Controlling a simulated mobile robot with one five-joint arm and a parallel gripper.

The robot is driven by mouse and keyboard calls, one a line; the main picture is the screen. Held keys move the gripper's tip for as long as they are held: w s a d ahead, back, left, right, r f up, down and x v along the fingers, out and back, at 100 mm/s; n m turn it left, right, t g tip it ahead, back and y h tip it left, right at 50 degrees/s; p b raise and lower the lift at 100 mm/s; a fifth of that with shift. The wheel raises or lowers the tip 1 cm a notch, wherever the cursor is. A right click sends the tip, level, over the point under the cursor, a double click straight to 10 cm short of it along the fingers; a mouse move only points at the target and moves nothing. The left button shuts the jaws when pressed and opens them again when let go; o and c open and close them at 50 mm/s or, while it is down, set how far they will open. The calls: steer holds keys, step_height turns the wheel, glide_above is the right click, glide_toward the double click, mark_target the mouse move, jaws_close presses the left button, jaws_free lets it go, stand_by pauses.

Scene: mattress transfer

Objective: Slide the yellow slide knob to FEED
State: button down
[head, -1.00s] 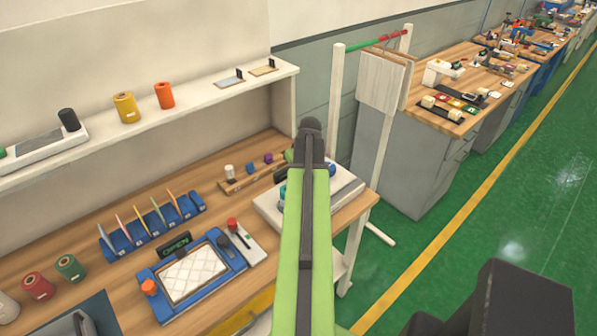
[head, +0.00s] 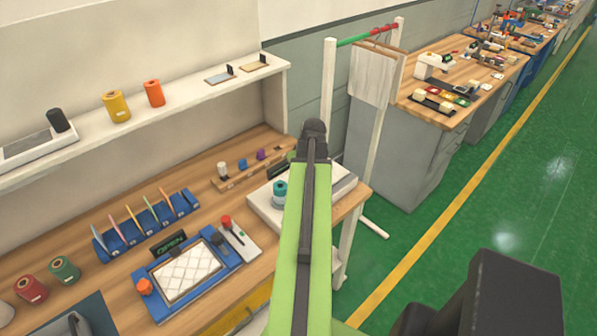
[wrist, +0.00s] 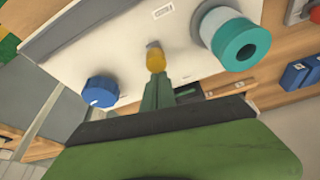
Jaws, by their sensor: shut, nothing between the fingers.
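The yellow slide knob (wrist: 155,57) stands on a white panel (wrist: 110,45) in the wrist view, at a dark slot. My gripper (wrist: 157,78) is shut and empty, with its green fingertips right beside the yellow knob. They overlap the knob's lower edge in the picture, and I cannot tell whether they touch it. No FEED label is readable. In the head view my green arm hides the gripper and the yellow knob, and part of the white panel (head: 262,203) shows left of the arm.
A blue dial (wrist: 100,91) and a teal-and-white cylinder (wrist: 235,40) flank the yellow knob on the panel. In the head view a blue tray (head: 225,262) with an OPEN sign (head: 170,245) lies to the left. A white rack post (head: 328,95) stands behind the arm.

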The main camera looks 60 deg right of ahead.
steer(key=p+v, duration=0.8)
steer(key=v, duration=0.1)
steer(key=shift+s+r, duration=0.3)
steer(key=shift+a, duration=0.1)
